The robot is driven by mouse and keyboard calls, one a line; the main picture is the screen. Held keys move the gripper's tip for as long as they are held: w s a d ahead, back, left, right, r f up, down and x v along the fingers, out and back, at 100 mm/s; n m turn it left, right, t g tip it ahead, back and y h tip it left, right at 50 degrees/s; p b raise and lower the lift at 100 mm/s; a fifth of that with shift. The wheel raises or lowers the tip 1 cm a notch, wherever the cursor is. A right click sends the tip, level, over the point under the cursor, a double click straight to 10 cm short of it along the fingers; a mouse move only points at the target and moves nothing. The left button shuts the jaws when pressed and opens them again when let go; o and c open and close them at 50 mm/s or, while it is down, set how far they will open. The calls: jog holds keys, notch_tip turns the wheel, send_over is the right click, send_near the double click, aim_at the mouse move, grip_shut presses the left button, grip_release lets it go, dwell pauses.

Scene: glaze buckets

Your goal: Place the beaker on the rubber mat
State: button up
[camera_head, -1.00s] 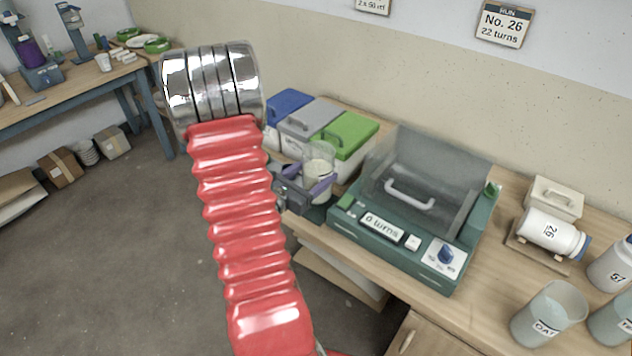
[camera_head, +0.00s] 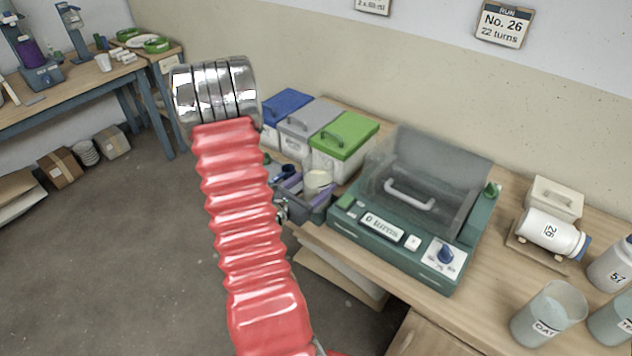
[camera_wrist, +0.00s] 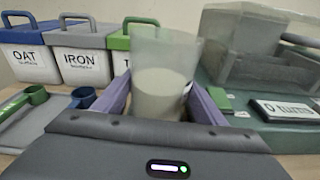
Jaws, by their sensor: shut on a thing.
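The beaker (camera_wrist: 160,78) is clear with pale contents, and it stands roughly upright between the purple fingers of my gripper (camera_wrist: 160,106) in the wrist view. My gripper is shut on it. In the head view the beaker (camera_head: 318,181) and my gripper (camera_head: 306,196) are at the near left edge of the bench, left of the green machine. My gripper hides the beaker's base, so I cannot tell whether it touches anything. I cannot make out the rubber mat in either view.
The green machine (camera_head: 400,259) with a clear hood is close on the right. Blue, grey and green lidded bins (camera_head: 345,134) stand behind. In the wrist view a tray (camera_wrist: 50,115) with scoops lies left. A bottle (camera_head: 552,233) and labelled beakers (camera_head: 548,314) are far right.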

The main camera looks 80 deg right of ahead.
jog(key=o, duration=2.1)
jog(key=shift+c, duration=0.2)
jog(key=shift+a, duration=0.1)
jog(key=v, duration=1.2)
jog(key=shift+f, duration=0.1)
jog(key=shift+w, duration=0.15)
